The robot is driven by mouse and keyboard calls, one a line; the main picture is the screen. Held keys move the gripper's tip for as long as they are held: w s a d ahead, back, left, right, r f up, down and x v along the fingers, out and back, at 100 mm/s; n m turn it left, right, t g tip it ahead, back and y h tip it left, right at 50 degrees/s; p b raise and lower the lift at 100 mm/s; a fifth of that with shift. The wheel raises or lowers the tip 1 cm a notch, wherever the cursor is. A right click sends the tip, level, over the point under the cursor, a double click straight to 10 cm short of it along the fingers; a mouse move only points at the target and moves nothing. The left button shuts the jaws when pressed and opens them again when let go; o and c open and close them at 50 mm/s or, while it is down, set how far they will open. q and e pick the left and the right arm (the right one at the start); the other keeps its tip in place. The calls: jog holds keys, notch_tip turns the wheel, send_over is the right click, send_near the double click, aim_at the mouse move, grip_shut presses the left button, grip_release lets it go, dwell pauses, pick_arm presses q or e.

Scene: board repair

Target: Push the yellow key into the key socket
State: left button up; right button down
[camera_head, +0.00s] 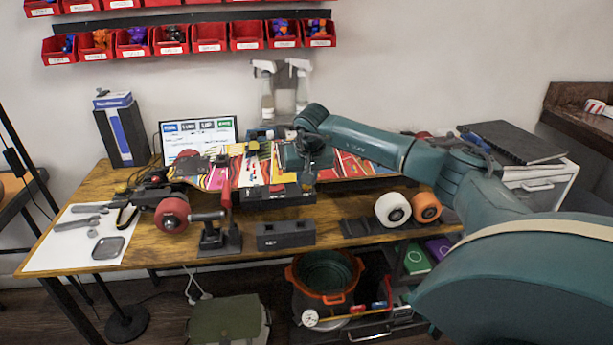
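A colourful striped skateboard deck (223,172) lies across the workbench. A small dark part with a yellowish-green top (253,147) sits on the deck left of my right wrist. I cannot tell whether it is the yellow key or the key socket; neither shows clearly. My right arm reaches in from the right over the bench. My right gripper (308,178) is low over the middle of the deck, pointing down. Its fingers are small and dark, so I cannot tell whether they are open or hold anything. My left gripper is not in view.
A red wheel (171,215) and truck stand at the left. A black clamp stand (218,238), black box (285,235), white wheel (392,209) and orange wheel (426,207) line the front edge. Spray bottles (265,90) and red bins (208,38) are behind. A white mat (60,250) lies left.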

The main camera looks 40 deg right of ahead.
jog(key=shift+f, duration=0.15)
jog(key=c, duration=1.2)
grip_release()
jog(key=shift+o, duration=0.7)
jog(key=shift+o, duration=0.9)
jog(key=shift+r, duration=0.3)
jog(key=shift+r+p, duration=1.15)
jog(key=shift+p, duration=0.1)
jog(key=shift+r, duration=0.15)
